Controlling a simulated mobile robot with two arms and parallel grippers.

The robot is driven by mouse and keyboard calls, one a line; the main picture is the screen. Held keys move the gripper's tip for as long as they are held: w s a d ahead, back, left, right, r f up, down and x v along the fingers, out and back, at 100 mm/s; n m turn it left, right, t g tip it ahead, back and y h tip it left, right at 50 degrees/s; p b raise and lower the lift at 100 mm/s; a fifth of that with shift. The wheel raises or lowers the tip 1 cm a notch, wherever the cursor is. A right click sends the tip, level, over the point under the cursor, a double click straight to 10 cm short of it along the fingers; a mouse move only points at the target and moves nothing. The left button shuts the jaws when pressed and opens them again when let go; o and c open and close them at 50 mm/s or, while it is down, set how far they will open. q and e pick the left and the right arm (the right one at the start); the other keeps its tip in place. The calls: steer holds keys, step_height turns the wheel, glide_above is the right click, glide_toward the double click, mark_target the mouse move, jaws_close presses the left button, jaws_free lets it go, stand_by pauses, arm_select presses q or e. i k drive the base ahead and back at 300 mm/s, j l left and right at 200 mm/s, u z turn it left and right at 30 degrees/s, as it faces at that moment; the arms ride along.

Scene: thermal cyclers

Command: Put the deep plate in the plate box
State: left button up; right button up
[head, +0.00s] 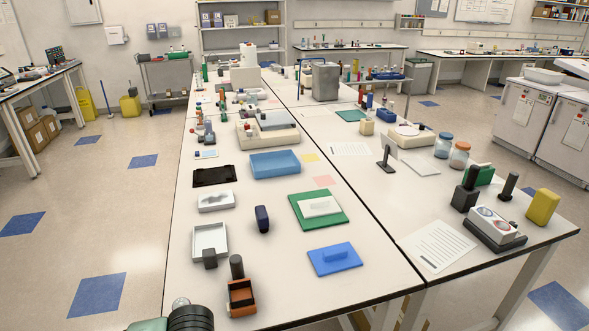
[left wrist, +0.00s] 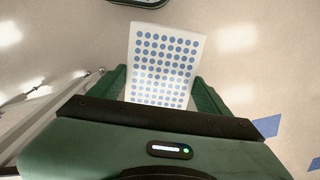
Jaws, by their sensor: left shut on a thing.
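The deep plate (left wrist: 160,65) is white with rows of blue round wells. My left gripper (left wrist: 160,88) is shut on it, one green finger at each side, in the left wrist view. The pale floor shows behind the plate. In the head view only a part of my left arm shows at the bottom left edge; the fingers and the held plate are out of that picture. An open blue box (head: 275,165) and an open white tray (head: 209,242) stand on the table; I cannot tell for sure which thing is the plate box. My right gripper is not in view.
A green mat (head: 298,222) with a white block, a blue lidded piece (head: 334,259), an orange-brown holder (head: 242,299) and a dark blue object (head: 262,219) occupy the near table. A black tray (head: 214,176) lies left of the blue box. White tabletop is bare between them.

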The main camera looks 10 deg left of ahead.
mark_target(275, 167)
steer(key=k+j+z, duration=0.1)
steer(key=j+z, duration=0.25)
steer(key=k+j+z, duration=0.1)
steer(key=j+z, duration=0.25)
steer(key=k+j+z, duration=0.2)
steer(key=j+z, duration=0.15)
steer(key=k+j+z, duration=0.2)
steer(key=j+z, duration=0.2)
steer(key=k+j+z, duration=0.1)
steer(key=z, duration=0.4)
steer(key=k+j+z, duration=0.15)
steer(key=z, duration=0.35)
steer(key=k+j+z, duration=0.15)
steer(key=z, duration=0.3)
steer(key=k+j+z, duration=0.1)
steer(key=z, duration=0.4)
steer(key=k+z, duration=0.2)
steer(key=z, duration=0.3)
steer(key=k+j+z, duration=0.2)
steer(key=k+z, duration=0.85)
steer(key=z, duration=0.15)
steer(key=k+j+u, duration=0.1)
steer(key=k+u, duration=0.2)
steer(key=k, duration=0.15)
steer(key=k+j+u, duration=0.3)
steer(key=k, duration=0.15)
steer(key=k+j+u, duration=0.3)
steer(key=k+l, duration=0.1)
